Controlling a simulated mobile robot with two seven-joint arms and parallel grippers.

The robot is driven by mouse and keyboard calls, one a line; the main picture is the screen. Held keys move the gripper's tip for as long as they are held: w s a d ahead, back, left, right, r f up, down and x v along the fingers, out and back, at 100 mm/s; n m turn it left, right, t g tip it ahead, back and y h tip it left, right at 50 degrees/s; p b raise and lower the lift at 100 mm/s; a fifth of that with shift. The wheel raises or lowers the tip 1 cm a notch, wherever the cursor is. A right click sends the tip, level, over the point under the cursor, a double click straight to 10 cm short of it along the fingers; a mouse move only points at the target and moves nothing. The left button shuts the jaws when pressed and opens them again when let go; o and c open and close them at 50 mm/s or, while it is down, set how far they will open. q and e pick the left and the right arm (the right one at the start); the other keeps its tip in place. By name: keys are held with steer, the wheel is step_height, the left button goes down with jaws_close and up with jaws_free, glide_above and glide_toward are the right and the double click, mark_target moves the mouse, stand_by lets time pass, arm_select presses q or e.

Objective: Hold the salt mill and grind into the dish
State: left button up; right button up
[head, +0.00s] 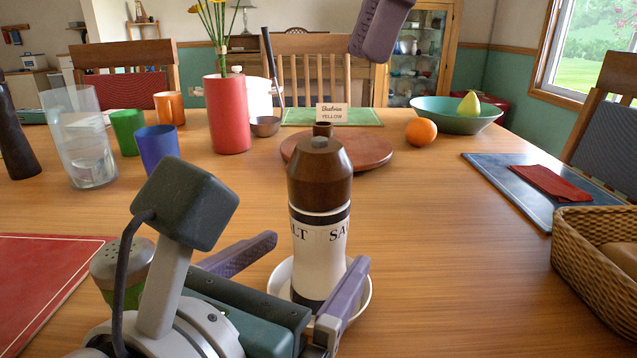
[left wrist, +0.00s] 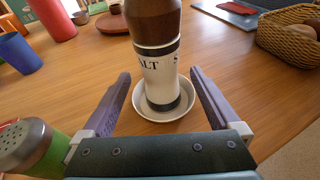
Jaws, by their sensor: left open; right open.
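The salt mill (head: 320,235) has a dark brown wooden top and a white body with black bands and lettering. It is upright, with its base in or just over a small white dish (head: 277,281); I cannot tell whether it touches. In the left wrist view the mill (left wrist: 158,75) stands inside the outline of the dish (left wrist: 185,113). My left gripper (head: 311,252) is open, with one finger on each side of the mill's lower body and gaps visible in the left wrist view (left wrist: 160,78). My right gripper (head: 382,25) is high at the top edge, only partly in view, away from the mill.
A green shaker (head: 128,285) with a metal top stands left of my left gripper. A round wooden board (head: 375,152) lies behind the mill. A red vase (head: 227,115), blue cup (head: 157,150) and glass (head: 83,140) stand at left. A wicker basket (head: 590,262) sits at right.

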arm_select(q)
steer(key=x, duration=0.6)
steer(key=shift+w+d+f, duration=0.15)
steer(key=shift+w+d, duration=0.1)
steer(key=shift+w, duration=0.05)
steer(key=shift+c, duration=0.2)
